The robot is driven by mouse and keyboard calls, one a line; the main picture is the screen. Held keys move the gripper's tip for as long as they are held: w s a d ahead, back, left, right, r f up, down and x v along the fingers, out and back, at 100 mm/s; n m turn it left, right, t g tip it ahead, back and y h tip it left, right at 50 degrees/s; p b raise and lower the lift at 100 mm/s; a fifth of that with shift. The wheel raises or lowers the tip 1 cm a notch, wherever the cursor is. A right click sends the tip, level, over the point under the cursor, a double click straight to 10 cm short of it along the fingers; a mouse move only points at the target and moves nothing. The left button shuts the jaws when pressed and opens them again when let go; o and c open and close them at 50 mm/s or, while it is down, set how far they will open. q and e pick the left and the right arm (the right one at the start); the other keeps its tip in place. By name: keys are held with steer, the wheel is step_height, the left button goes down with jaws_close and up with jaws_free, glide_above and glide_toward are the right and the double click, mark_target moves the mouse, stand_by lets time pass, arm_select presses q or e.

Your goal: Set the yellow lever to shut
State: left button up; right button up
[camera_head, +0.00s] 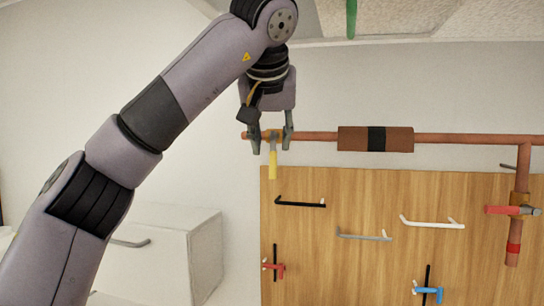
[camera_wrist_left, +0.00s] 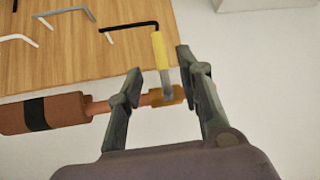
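The yellow lever (camera_head: 272,165) hangs down from a brass valve (camera_head: 271,135) near the left end of a horizontal copper pipe (camera_head: 315,137). It stands across the pipe. My left gripper (camera_head: 270,145) points down with its fingers apart, one on each side of the valve and lever. In the left wrist view the open fingers (camera_wrist_left: 160,75) straddle the yellow lever (camera_wrist_left: 160,50), with gaps on both sides, and the brass valve (camera_wrist_left: 167,96) sits between them. My right gripper is not in view.
A wooden board (camera_head: 340,270) with several hooks stands below the pipe. A brown sleeve with a black band (camera_head: 355,139) is on the pipe. A red lever (camera_head: 500,210) is on the vertical pipe at right. A white cabinet (camera_head: 160,255) stands at lower left.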

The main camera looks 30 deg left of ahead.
arm_select(q)
steer(key=v, duration=0.2)
steer(key=shift+s+d+r, duration=0.15)
steer(key=shift+s+r, duration=0.1)
steer(key=shift+r, duration=0.05)
